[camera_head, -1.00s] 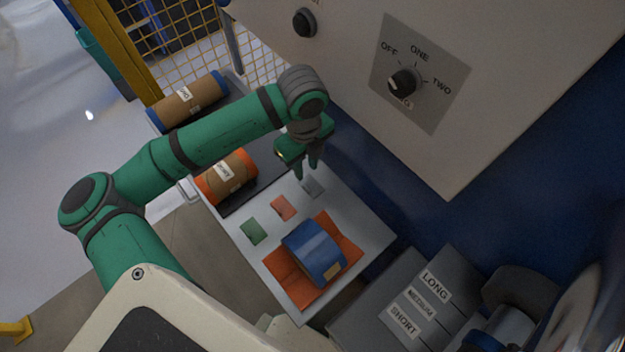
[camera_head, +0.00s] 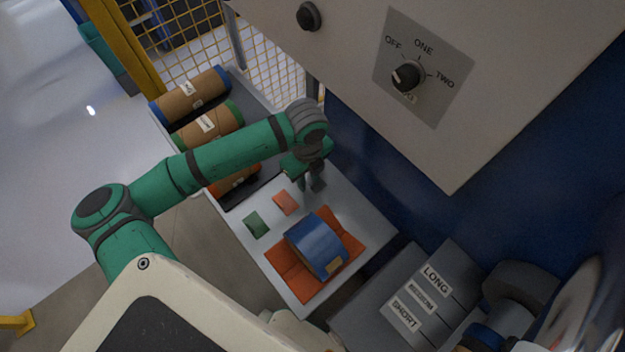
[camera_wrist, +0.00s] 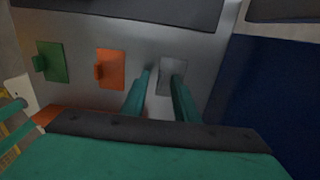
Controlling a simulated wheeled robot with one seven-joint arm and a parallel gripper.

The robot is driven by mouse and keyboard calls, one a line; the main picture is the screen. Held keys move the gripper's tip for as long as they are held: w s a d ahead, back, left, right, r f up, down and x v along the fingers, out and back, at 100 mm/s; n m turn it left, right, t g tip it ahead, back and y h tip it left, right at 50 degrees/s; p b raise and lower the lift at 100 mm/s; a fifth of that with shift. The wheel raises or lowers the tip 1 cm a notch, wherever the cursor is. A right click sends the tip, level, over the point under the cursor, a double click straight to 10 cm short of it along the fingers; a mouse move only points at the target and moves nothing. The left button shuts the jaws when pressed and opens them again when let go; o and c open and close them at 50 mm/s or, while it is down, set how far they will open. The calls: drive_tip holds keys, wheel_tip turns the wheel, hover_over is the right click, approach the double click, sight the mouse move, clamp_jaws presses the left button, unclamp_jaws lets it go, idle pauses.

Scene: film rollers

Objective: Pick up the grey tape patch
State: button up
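The grey tape patch (camera_wrist: 173,66) lies flat on the light tray (camera_head: 365,220), rightmost of three patches in the wrist view. My gripper (camera_wrist: 162,75) is open, with its two fingers pointing down at the grey patch. The right fingertip overlaps the patch in the wrist view, and the left fingertip is just left of it. I cannot tell whether they touch it. In the head view my gripper (camera_head: 311,184) largely hides the grey patch.
An orange patch (camera_head: 286,203) and a green patch (camera_head: 257,225) lie left of the gripper. A blue roll (camera_head: 315,246) sits on an orange cloth (camera_head: 290,275) in front. Brown rollers (camera_head: 190,96) lie behind. A blue machine wall (camera_head: 400,180) stands close on the right.

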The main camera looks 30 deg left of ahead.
sight(308, 182)
clamp_jaws()
drive_tip(key=shift+r, duration=0.1)
drive_tip(key=shift+r, duration=0.5)
wheel_tip(308, 182, up, 2)
drive_tip(key=shift+r, duration=0.1)
drive_tip(key=s+a+r, duration=0.2)
drive_tip(key=s+r, duration=0.3)
drive_tip(key=s, duration=0.1)
drive_tip(key=s+a+r, duration=0.2)
drive_tip(key=s+r, duration=0.2)
drive_tip(key=s, duration=0.3)
drive_tip(key=shift+a+r, duration=0.3)
drive_tip(key=shift+r, duration=0.05)
